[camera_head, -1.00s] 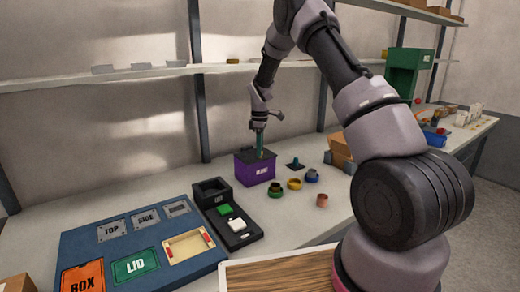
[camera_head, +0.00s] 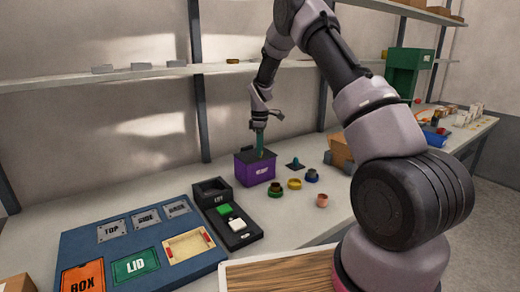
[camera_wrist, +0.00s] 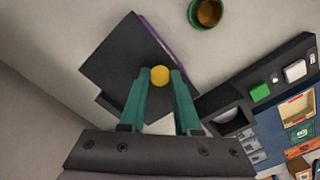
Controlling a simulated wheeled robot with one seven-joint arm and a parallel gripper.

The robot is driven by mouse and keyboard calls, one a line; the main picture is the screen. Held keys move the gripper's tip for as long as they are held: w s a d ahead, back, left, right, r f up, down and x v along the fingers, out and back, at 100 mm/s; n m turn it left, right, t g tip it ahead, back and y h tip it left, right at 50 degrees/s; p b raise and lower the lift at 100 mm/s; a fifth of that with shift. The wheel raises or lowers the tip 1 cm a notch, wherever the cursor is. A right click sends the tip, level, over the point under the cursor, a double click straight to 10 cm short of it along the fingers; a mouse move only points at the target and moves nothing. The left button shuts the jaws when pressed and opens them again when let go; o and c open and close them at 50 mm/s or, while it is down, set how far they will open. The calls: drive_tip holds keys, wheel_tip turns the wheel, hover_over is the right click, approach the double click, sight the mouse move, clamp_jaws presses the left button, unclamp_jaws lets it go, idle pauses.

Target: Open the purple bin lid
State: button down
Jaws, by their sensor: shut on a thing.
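The purple bin (camera_head: 257,171) stands on the bench near the middle of the head view, with a dark lid (camera_head: 247,157) on top. In the wrist view the dark square lid (camera_wrist: 122,58) fills the upper left, with a thin purple edge (camera_wrist: 158,38) of the bin beside it. My gripper (camera_head: 260,152) is over the bin, its green fingers pointing down. In the wrist view the fingers are shut on a round yellow knob (camera_wrist: 160,76) at the lid. Whether the lid is raised off the bin is hard to tell.
A black button box (camera_head: 228,215) stands left of the bin, beside a blue board (camera_head: 90,250) with labelled plates. Several small coils, such as a yellow one (camera_head: 294,183), lie to the right. A shelf (camera_head: 120,75) runs behind, above the bench.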

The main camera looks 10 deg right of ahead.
sight(254, 153)
drive_tip(key=shift+w+r, duration=0.1)
drive_tip(key=shift+r, duration=0.1)
idle(0.6)
drive_tip(key=shift+w+a+r, duration=0.25)
drive_tip(key=shift+w+r, duration=0.25)
drive_tip(key=shift+r, duration=0.25)
drive_tip(key=shift+w+a+r, duration=0.2)
drive_tip(key=shift+w+r, duration=0.3)
drive_tip(key=shift+r, duration=0.25)
drive_tip(key=shift+w+a+r, duration=0.2)
drive_tip(key=shift+w+r, duration=0.25)
drive_tip(key=shift+w, duration=0.2)
drive_tip(key=shift+w+a+r, duration=0.15)
drive_tip(key=shift+w+r, duration=0.25)
drive_tip(key=shift+w, duration=0.25)
drive_tip(key=shift+d, duration=0.1)
drive_tip(key=c, duration=0.6)
unclamp_jaws()
drive_tip(key=shift+w+f, duration=0.15)
drive_tip(key=shift+f, duration=0.05)
drive_tip(key=shift+r, duration=0.1)
drive_tip(key=shift+s, duration=0.2)
